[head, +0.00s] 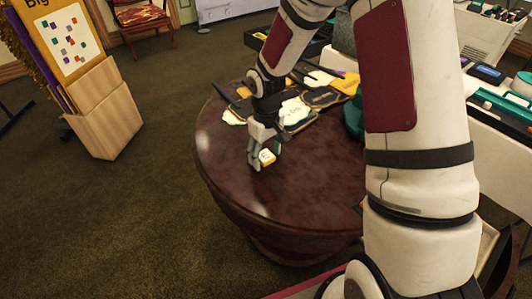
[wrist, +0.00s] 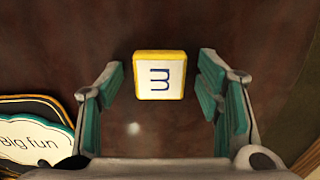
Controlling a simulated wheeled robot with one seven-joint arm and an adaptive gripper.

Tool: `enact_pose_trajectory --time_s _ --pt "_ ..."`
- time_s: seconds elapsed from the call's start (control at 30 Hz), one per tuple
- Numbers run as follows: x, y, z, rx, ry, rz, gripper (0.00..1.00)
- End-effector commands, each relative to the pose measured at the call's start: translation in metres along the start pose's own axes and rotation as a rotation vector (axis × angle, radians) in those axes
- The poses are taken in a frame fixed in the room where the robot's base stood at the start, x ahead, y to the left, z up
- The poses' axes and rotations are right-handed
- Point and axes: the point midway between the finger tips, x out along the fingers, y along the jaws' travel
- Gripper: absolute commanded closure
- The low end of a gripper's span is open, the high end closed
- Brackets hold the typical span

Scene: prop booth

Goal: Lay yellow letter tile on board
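The yellow letter tile (wrist: 160,75) has a white face with a dark letter. It lies on the dark round table (head: 222,160) near its left edge. My gripper (head: 264,158) is low over the table at the tile (head: 267,156). In the wrist view my gripper (wrist: 160,92) is open, with the tile between and slightly beyond its teal-padded fingers and a visible gap on each side. A yellow-edged board (head: 70,42) with coloured squares stands upright in a wooden stand at the left; I cannot tell if it is the task's board.
Several prop signs (head: 297,112) lie on the table's far side, and a "Big fun" sign (wrist: 32,140) lies left of my gripper. The wooden stand (head: 103,105) is on the carpet. A red chair (head: 140,18) stands behind. The table's front is bare.

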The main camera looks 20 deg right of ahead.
Motion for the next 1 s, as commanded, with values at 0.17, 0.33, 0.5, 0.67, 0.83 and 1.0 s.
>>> enact_pose_trajectory --time_s 0.17,0.33,0.5,0.67,0.83,1.0 --pt "-0.001 0.000 0.000 0.000 0.000 0.000 0.41" --pt "-0.018 0.000 -0.001 0.002 0.003 0.001 0.41" --pt "-0.052 0.000 0.000 0.002 0.005 0.002 0.41" --pt "-0.085 0.000 0.000 0.001 0.004 0.002 0.41" --pt "-0.110 0.000 -0.001 0.001 0.003 0.001 0.41" --pt "-0.122 0.000 0.000 0.000 0.001 0.000 0.41"
